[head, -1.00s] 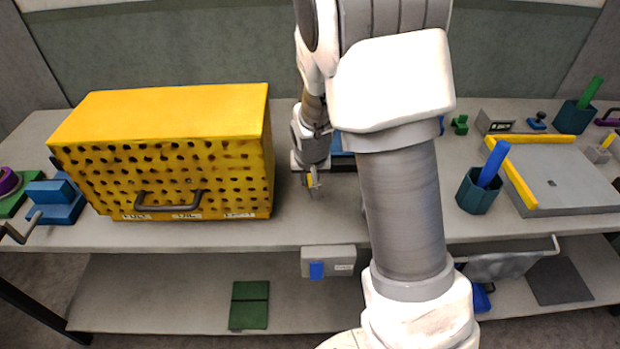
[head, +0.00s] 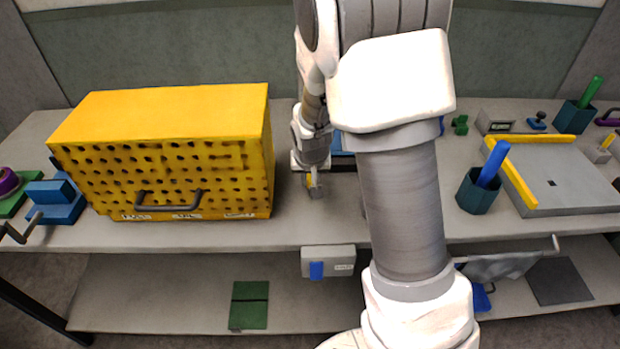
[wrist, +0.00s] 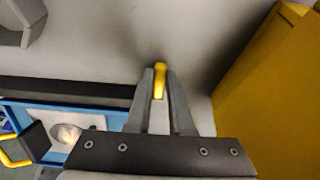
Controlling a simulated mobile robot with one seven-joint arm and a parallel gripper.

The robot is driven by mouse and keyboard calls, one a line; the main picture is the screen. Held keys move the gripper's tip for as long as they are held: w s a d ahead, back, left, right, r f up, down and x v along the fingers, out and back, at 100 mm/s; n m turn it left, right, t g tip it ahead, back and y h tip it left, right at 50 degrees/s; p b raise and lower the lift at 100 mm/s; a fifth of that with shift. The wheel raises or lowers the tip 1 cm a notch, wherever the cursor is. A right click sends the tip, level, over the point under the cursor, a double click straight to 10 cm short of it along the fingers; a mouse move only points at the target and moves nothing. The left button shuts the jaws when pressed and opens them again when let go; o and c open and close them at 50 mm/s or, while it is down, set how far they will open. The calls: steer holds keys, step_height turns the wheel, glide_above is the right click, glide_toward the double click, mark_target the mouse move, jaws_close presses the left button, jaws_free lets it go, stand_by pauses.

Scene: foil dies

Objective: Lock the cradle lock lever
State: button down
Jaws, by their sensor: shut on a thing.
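My gripper (head: 314,186) is in the middle of the bench, just right of the yellow perforated box. In the wrist view my gripper (wrist: 160,85) is shut on a slim yellow lever (wrist: 160,80), whose rounded end shows between the fingertips. The lever also shows as a small yellow spot in the head view (head: 309,180). A blue cradle (wrist: 100,115) with a pale inset and a silver oval part lies at the lower left of the wrist view. My arm hides most of the cradle in the head view.
The yellow box (head: 170,125) stands close on the left and is an obstacle. To the right are a teal cup (head: 476,197) and a grey plate (head: 555,180) with yellow rails.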

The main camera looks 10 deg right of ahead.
mark_target(310, 176)
steer(key=shift+w+r+g+p, duration=0.15)
steer(key=shift+r+g+p, duration=0.35)
steer(key=shift+p, duration=0.5)
steer(key=r+g+p, duration=0.1)
steer(key=p, duration=0.1)
steer(key=g+p, duration=0.1)
steer(key=shift+w+d+r+y+p, duration=0.15)
steer(key=shift+w+r+y+p, duration=0.15)
steer(key=shift+w+r+p, duration=0.1)
steer(key=w+g+p, duration=0.1)
steer(key=g+p, duration=0.1)
steer(key=w+r+g+p, duration=0.1)
steer(key=p, duration=0.1)
steer(key=shift+d+r+g+y, duration=0.15)
steer(key=shift+g+y, duration=0.15)
steer(key=shift+g, duration=0.1)
steer(key=shift+w+d+r+g+y+p, duration=0.15)
steer(key=shift+w+g+p, duration=0.25)
steer(key=shift+g, duration=0.35)
steer(key=shift+w+r+g+y+p, duration=0.15)
steer(key=shift+w+g+p, duration=0.2)
steer(key=shift+g, duration=0.4)
steer(key=shift+w+d+r+g+b, duration=0.15)
steer(key=shift+w+g+b, duration=0.6)
steer(key=shift+g, duration=0.35)
steer(key=shift+w+r+y, duration=0.1)
steer(key=shift+w+y, duration=0.05)
steer(key=shift+y, duration=0.15)
steer(key=c, duration=0.8)
jaws_free()
